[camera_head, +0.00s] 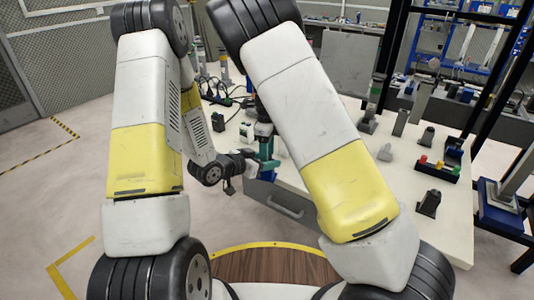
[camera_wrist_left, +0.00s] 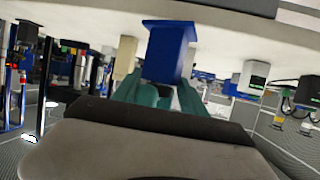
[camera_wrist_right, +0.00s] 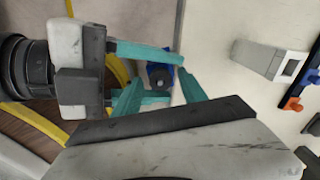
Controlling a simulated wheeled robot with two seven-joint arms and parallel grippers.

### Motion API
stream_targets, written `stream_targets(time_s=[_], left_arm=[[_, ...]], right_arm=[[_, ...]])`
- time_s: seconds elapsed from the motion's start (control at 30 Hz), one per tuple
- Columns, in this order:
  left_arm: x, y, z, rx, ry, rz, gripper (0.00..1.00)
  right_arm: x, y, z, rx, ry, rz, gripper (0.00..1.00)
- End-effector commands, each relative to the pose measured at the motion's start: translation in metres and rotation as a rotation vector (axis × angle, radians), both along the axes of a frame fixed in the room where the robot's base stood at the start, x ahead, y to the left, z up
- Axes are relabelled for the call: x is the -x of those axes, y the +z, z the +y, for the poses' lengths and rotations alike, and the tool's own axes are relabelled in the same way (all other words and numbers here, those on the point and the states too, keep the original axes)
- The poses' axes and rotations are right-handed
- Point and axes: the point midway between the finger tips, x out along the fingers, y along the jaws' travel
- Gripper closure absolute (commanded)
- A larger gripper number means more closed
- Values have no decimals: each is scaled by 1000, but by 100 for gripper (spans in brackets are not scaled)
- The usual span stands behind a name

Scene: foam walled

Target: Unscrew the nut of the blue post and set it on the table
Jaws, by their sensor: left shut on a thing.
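The blue post (camera_head: 268,174) stands near the table's front edge, partly hidden by my grippers. In the right wrist view its blue base (camera_wrist_right: 164,56) shows around a dark round nut (camera_wrist_right: 160,77). My left gripper (camera_head: 258,165) comes in from the left and is shut on the blue post, which also fills the middle of the left wrist view (camera_wrist_left: 168,52). My right gripper (camera_wrist_right: 160,76) is above the post, with its teal fingers apart on either side of the nut. I cannot tell whether they touch it.
The pale table (camera_head: 325,190) spreads to the right, with bare surface near its front. Grey blocks and a dark holder with coloured pieces (camera_head: 437,168) stand on the right. Dark cables and plugs (camera_head: 225,95) lie at the back left. A grey block (camera_wrist_right: 270,60) stands right of the post.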

Motion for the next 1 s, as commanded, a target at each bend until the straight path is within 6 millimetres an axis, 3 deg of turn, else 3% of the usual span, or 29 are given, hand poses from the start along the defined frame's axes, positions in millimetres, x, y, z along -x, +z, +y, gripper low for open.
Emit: stream_targets(time_s=[0.17, 0.47, 0.57, 0.87, 1.0], left_arm=[[0, 0, -1, 1, -2, 0, 100], [0, 0, -1, 1, -2, 0, 100], [0, 0, -1, 1, -2, 0, 100], [0, 0, -1, 1, -1, 0, 100], [0, 0, -1, 1, -1, 0, 100]], right_arm=[[-1, 6, 1, -1, 1, -3, 49], [-1, 42, 1, -2, 1, -4, 49], [-1, 47, 0, 0, -10, -2, 53], [-1, 75, 0, -1, -242, -1, 53], [0, 72, -1, 2, -291, 1, 53]])
